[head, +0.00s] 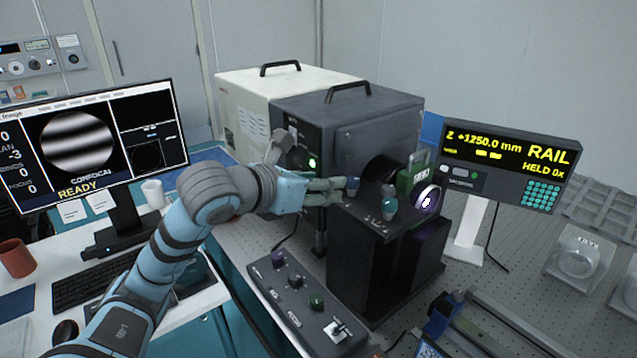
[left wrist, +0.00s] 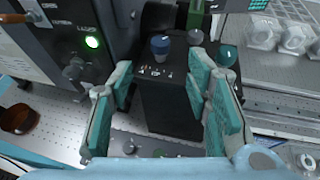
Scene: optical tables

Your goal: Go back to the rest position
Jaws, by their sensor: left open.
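My left gripper (head: 326,192) is open, its fingers pointing right toward a dark blue knob (head: 352,187) on top of a black instrument block (head: 385,255). In the left wrist view the open fingers of my left gripper (left wrist: 160,88) are apart with nothing between their pads. The blue knob (left wrist: 160,47) stands beyond them, and I cannot tell from the head view whether a fingertip touches it. A teal knob (head: 389,207) stands to its right, partly behind a finger in the left wrist view. My right gripper is not in view.
A large dark and cream housing (head: 345,125) stands behind my gripper. A control box (head: 305,300) with several knobs lies in front. A rail display (head: 510,165) stands right, a monitor (head: 85,150) left. A white mug (head: 153,194) sits on the desk.

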